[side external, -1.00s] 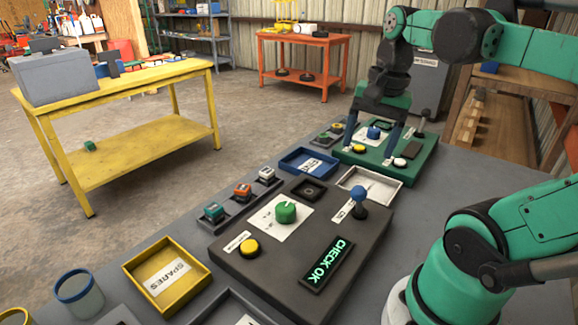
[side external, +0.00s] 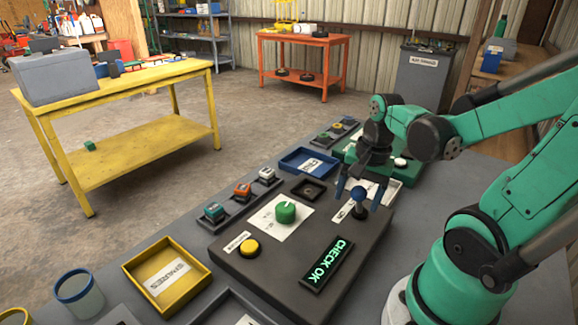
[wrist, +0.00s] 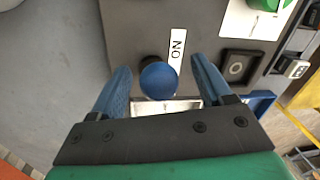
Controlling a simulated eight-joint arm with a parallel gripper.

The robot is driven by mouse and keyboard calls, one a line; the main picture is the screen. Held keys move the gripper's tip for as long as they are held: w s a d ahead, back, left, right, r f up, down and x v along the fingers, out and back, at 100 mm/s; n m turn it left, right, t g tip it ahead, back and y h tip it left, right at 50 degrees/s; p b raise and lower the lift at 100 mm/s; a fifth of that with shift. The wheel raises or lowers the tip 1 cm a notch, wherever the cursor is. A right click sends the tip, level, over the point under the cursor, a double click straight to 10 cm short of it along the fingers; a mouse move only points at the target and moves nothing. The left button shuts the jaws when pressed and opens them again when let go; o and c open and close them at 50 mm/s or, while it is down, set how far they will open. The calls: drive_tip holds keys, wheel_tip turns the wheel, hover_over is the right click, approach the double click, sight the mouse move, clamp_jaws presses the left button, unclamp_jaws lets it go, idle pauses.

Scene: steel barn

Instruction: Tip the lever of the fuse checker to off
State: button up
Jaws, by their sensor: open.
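The fuse checker (side external: 300,240) is a dark grey panel box with a lit display (side external: 327,263) reading "CHECK OK". Its lever has a blue ball (side external: 358,193) on a dark stem at the right side of the panel. In the wrist view the ball (wrist: 159,80) sits mid-picture, beside a white label (wrist: 177,44) reading "ON". My gripper (side external: 359,200) is over the lever, open, one blue finger on each side of the ball. In the wrist view gaps show between the ball and both fingers of my gripper (wrist: 161,70). The lever's foot is partly hidden by the ball there.
The panel also bears a green knob (side external: 285,212), a yellow button (side external: 249,248) and a dark square socket (side external: 307,189). A white tray (side external: 397,190), a blue tray (side external: 291,163) and a green panel (side external: 350,151) lie behind. A yellow tray (side external: 204,268) stands left.

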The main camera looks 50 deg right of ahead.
drive_tip(key=shift+f, duration=0.7)
clamp_jaws()
idle(1.1)
